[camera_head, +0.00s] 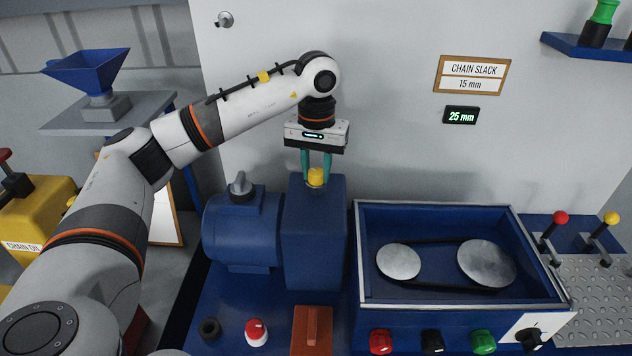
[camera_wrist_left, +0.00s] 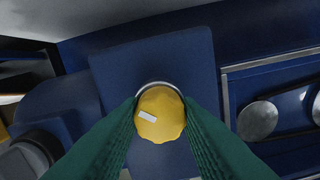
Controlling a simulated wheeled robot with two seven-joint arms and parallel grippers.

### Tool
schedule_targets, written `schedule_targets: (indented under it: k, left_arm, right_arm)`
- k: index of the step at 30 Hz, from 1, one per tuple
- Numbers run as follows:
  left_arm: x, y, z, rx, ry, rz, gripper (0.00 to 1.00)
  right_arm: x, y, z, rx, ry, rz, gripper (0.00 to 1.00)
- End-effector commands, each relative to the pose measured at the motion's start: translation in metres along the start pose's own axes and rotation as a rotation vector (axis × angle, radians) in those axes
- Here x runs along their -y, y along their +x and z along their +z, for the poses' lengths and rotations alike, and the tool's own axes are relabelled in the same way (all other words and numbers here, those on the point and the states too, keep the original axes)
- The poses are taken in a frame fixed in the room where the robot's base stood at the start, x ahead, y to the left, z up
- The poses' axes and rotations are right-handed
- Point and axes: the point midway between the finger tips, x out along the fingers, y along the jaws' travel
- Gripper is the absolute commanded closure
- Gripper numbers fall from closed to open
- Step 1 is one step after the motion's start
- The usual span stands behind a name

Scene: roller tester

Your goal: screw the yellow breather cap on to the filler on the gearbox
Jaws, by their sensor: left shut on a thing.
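The yellow breather cap (camera_head: 316,177) is at the top of the blue gearbox (camera_head: 315,235) in the head view. My left gripper (camera_head: 316,171) points straight down from above, its green fingers shut on the cap. In the left wrist view the cap (camera_wrist_left: 160,114) sits between the two green fingertips, with a small white mark on its top. A light metal ring, seemingly the filler (camera_wrist_left: 158,85), shows behind the cap's far edge. The cap hides most of it, so I cannot tell how far down the cap sits. My right gripper is not in view.
A blue motor (camera_head: 240,230) stands left of the gearbox. A blue tray (camera_head: 455,300) with two pulleys and a chain is to the right. Knobs (camera_head: 381,341) line its front. A wall sign reads CHAIN SLACK 15 mm (camera_head: 473,75); a display (camera_head: 461,115) reads 25 mm.

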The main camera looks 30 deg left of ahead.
Motion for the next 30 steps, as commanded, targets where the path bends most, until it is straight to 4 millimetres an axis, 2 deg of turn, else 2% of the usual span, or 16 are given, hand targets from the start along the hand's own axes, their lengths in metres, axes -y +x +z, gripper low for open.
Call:
schedule_targets:
  k: [3,6,16,21,30]
  left_arm:
    - [0.0004,-0.0004,0.0002,0.002,0.159,-0.001,1.0]
    - [0.0005,-0.0009,0.0002,0.002,0.229,-0.001,1.0]
    - [0.0005,-0.0011,0.0002,0.002,0.258,-0.001,1.0]
    - [0.0006,-0.0012,0.0001,0.003,0.417,-0.001,1.0]
    - [0.0006,0.0011,0.0,0.002,0.424,-0.001,1.0]
  right_arm:
    - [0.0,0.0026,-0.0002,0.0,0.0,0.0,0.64]
    - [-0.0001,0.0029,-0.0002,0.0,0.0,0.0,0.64]
    - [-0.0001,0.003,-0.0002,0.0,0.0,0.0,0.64]
    - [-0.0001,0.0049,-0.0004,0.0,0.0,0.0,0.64]
    - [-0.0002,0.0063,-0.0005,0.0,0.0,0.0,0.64]
